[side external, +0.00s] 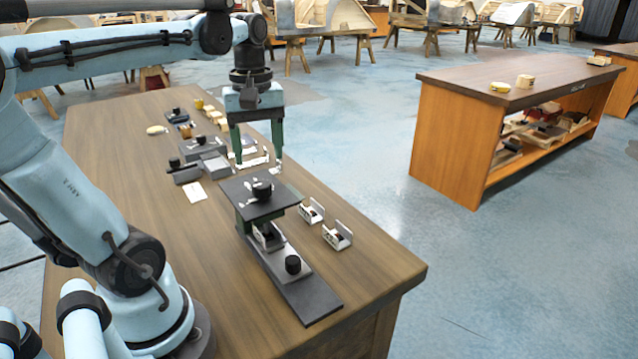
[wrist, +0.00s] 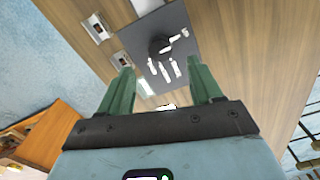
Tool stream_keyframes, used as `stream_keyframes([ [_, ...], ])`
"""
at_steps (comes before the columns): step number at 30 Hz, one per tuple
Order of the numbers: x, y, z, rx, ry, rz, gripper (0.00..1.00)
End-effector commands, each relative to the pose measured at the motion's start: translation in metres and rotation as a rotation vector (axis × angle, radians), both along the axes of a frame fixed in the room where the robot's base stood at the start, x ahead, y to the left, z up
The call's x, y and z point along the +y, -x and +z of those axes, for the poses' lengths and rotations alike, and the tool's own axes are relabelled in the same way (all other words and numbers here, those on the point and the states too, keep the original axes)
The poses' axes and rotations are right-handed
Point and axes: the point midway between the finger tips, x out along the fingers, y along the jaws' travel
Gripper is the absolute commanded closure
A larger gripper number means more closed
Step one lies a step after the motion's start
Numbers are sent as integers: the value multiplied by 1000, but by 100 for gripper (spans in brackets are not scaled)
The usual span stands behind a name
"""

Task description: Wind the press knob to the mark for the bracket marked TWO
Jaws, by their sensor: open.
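The press has a dark square top plate (side external: 238,188) with a black knob (side external: 262,190) standing on it. In the wrist view the knob (wrist: 160,45) sits on the grey plate (wrist: 190,80), with a white pointer beside it and several white marks near it; their lettering is unreadable. A bracket (side external: 268,236) sits under the plate, its label unreadable. Two more brackets (side external: 312,211) (side external: 338,236) stand to the right of the press. My gripper (side external: 258,165) is open and empty, its green fingers pointing down just behind the press. In the wrist view the open fingers (wrist: 161,70) point towards the plate.
A dark base rail with a second black knob (side external: 293,265) extends in front of the press. Behind are grey blocks (side external: 203,146), a white card (side external: 195,192) and several small yellow pieces. The bench's left side is clear. Another bench (side external: 440,150) stands apart at right.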

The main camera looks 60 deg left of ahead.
Motion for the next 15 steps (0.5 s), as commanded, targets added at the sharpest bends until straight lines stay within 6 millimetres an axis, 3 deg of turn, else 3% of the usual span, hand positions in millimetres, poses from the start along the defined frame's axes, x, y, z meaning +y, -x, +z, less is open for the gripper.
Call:
stream_keyframes([
  [9, 0, 0, -47, -1, -1, -2, 35],
  [15, 0, -1, -65, -1, -1, -2, 35],
])
